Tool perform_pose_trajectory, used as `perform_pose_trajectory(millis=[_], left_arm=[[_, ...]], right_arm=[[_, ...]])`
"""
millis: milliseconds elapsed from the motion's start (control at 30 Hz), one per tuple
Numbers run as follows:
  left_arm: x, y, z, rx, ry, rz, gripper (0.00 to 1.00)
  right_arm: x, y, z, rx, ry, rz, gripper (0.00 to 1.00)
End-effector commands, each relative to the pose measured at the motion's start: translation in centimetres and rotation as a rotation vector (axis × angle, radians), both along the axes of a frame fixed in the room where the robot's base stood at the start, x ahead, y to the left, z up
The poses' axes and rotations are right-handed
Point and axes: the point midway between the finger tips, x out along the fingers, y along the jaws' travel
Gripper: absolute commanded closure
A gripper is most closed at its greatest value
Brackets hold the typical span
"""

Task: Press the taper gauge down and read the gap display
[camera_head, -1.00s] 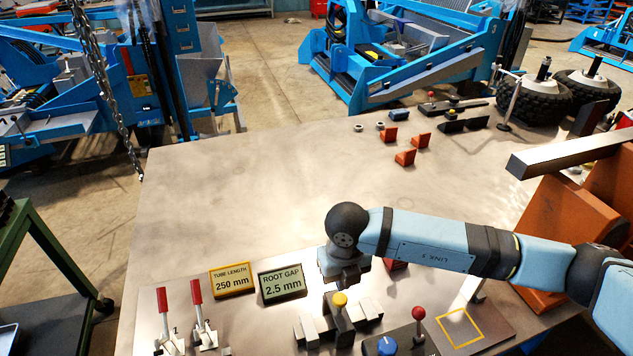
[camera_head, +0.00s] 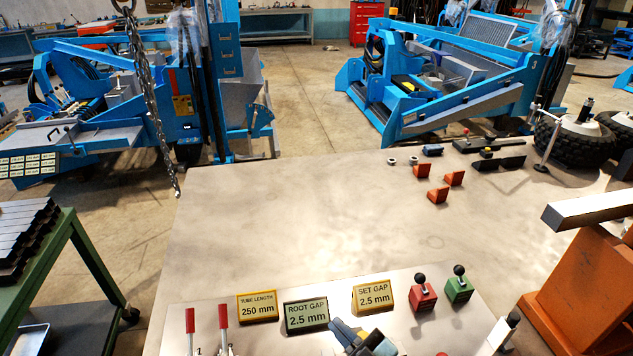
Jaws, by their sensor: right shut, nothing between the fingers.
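The green root gap display (camera_head: 306,317) reads 2.5 mm and stands near the bottom of the head view. The yellow set gap sign (camera_head: 374,297) behind it to the right also reads 2.5 mm. My right gripper (camera_head: 364,341) shows only in part at the bottom edge, just right of the root gap display and in front of the set gap sign. It is shut with nothing held. The taper gauge is not in view. My left gripper is not in view.
A tube length sign (camera_head: 258,307) reads 250 mm. Red-handled clamps (camera_head: 207,330) stand at the lower left. A red block (camera_head: 422,293) and a green block (camera_head: 459,286) with black knobs stand right of the signs. The table middle (camera_head: 320,220) is clear.

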Motion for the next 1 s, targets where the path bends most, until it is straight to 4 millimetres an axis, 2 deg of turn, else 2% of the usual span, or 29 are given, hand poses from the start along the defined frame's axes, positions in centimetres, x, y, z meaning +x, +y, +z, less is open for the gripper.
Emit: perform_pose_trajectory(millis=[100, 200, 300, 400, 500, 567, 1000], left_arm=[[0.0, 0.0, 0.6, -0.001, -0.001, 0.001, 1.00], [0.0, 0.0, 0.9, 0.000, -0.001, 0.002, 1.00], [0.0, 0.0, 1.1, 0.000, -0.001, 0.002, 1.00], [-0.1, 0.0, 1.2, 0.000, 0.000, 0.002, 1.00], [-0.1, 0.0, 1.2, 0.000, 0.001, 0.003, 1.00], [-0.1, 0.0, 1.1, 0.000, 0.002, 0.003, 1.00], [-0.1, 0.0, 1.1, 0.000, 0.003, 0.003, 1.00]], right_arm=[[-1.4, -5.7, -5.8, 0.047, 0.320, -0.237, 1.00], [-4.1, -9.8, -10.9, 0.057, 0.574, -0.383, 1.00], [-7.4, -12.7, -14.7, 0.055, 0.771, -0.470, 1.00], [-10.0, -14.4, -17.0, 0.053, 0.907, -0.515, 1.00], [-11.6, -15.2, -18.2, 0.051, 0.980, -0.534, 1.00], [-12.0, -15.4, -18.5, 0.051, 0.997, -0.539, 1.00], [-12.0, -15.4, -18.6, 0.050, 1.001, -0.539, 1.00]])
